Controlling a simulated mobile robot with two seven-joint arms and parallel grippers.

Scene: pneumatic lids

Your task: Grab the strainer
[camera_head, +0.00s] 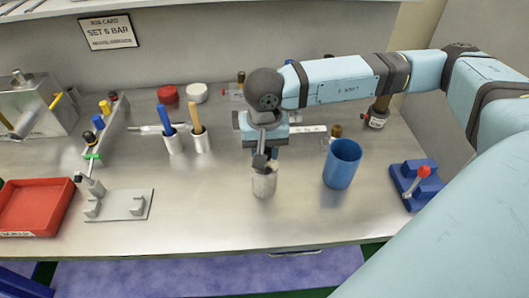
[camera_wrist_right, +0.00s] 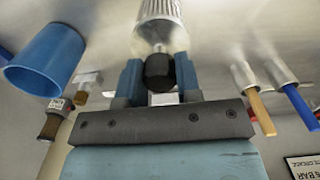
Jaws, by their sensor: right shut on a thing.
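The strainer, a ribbed metal cylinder with a dark knob on top, shows below my right gripper in the head view (camera_head: 264,183). In the wrist view the strainer (camera_wrist_right: 158,22) points away from the jaws. My right gripper (camera_head: 265,160) comes down on it from above. In the wrist view the blue fingers of this gripper (camera_wrist_right: 159,80) are shut on the dark knob. I cannot tell whether the strainer touches the worktop or hangs just above it. My left gripper is not in view.
A blue cup (camera_head: 342,165) stands close on the right. Two metal holders with a blue handle (camera_head: 167,120) and a wooden handle (camera_head: 196,118) stand to the left. A blue fixture with a red-knobbed lever (camera_head: 415,183) is far right, a red tray (camera_head: 35,207) far left. The front worktop is clear.

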